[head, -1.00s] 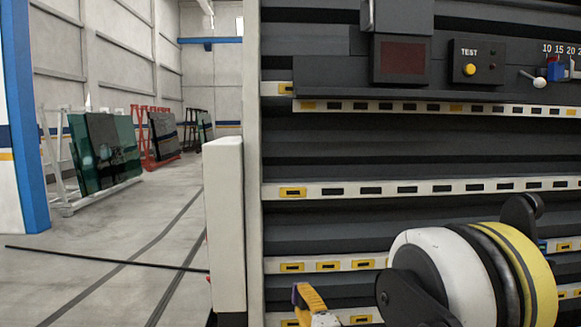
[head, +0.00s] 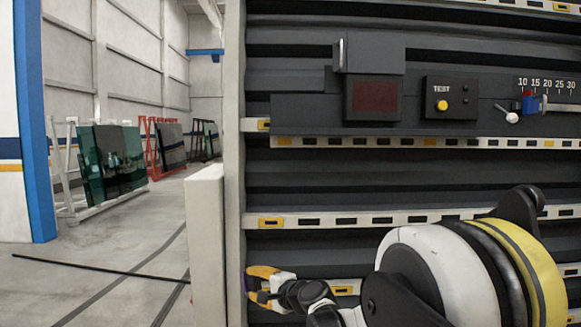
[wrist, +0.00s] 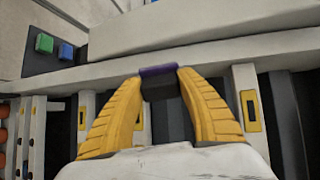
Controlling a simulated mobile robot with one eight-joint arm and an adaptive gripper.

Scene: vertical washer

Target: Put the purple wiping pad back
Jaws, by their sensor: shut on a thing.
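My gripper (head: 258,285), with yellow fingers, is shut on the purple wiping pad. In the head view only a small purple edge of the pad (head: 246,282) shows at the fingertips, beside the pale post at the left of the washer. In the wrist view my gripper (wrist: 159,82) holds the pad (wrist: 158,71) between its two fingertips. A purple strip shows on top and a dark block below it. The pad is close to a long pale ledge, and I cannot tell whether they touch. The pad's far side is hidden.
The dark washer (head: 330,195) with pale slotted rails fills the right of the head view. A pale upright panel (head: 207,245) stands left of the gripper. Green (wrist: 44,43) and blue (wrist: 66,51) buttons are at upper left in the wrist view. Open floor (head: 110,260) lies further left.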

